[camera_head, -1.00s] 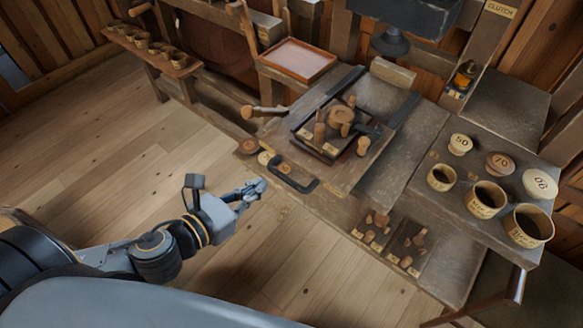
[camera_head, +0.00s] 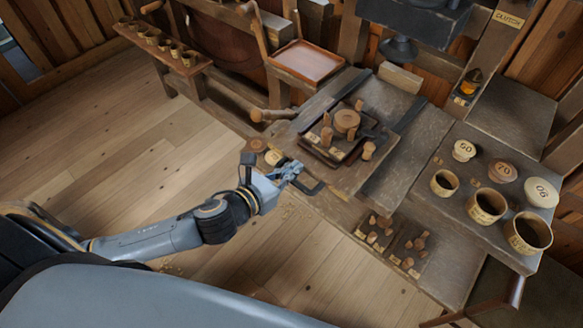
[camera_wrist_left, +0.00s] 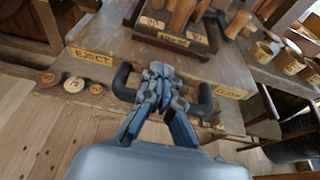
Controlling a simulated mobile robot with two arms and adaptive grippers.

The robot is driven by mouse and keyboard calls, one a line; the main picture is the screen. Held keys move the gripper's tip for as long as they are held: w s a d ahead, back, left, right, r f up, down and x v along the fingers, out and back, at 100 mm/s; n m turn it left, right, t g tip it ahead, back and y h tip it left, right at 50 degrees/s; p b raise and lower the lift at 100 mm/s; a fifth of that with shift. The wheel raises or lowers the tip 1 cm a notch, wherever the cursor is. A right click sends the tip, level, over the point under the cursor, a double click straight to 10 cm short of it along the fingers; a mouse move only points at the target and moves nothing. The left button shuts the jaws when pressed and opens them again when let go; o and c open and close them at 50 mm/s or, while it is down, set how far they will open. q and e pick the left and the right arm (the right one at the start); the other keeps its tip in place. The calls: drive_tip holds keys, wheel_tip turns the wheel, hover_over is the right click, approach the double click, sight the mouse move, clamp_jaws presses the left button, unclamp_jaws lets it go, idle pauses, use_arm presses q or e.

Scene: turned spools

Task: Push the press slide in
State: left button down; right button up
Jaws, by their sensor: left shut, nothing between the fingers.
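The press slide (camera_head: 345,165) is a flat wooden board on the bench between two dark rails. It carries a dark tray (camera_head: 327,151) with upright wooden pegs and a round wooden piece. A black bar handle (camera_head: 314,188) is on its front edge. My left gripper (camera_head: 294,168) is shut and empty at this handle. In the left wrist view the fingers (camera_wrist_left: 158,72) are in front of the middle of the handle (camera_wrist_left: 205,104), hiding its centre; I cannot tell whether they touch. An EJECT label (camera_wrist_left: 92,56) is left of the handle. My right gripper is not in view.
Cups (camera_head: 487,205) and round lids (camera_head: 502,171) stand on the right side of the bench. Small wooden pieces (camera_head: 409,262) lie in compartments at the front. A dark press head (camera_head: 401,48) hangs behind the slide. Open floor lies to the left.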

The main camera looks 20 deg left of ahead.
sight(318, 144)
use_arm(q)
drive_tip(key=shift+w+d+r, duration=0.1)
drive_tip(key=shift+w, duration=0.3)
drive_tip(key=w+d+p, duration=0.1)
drive_tip(key=w, duration=0.1)
drive_tip(key=w+d+p, duration=0.1)
drive_tip(key=w, duration=0.2)
drive_tip(key=w+d+p, duration=0.1)
drive_tip(key=w, duration=0.2)
drive_tip(key=shift+r, duration=0.25)
drive_tip(key=w+d, duration=0.1)
drive_tip(key=w, duration=0.2)
drive_tip(key=w+d, duration=0.1)
drive_tip(key=w, duration=0.3)
drive_tip(key=w+d, duration=0.2)
drive_tip(key=w, duration=0.2)
drive_tip(key=shift+f+p, duration=0.35)
drive_tip(key=shift+w+d, duration=0.25)
drive_tip(key=shift+w, duration=0.5)
drive_tip(key=shift+r, duration=0.15)
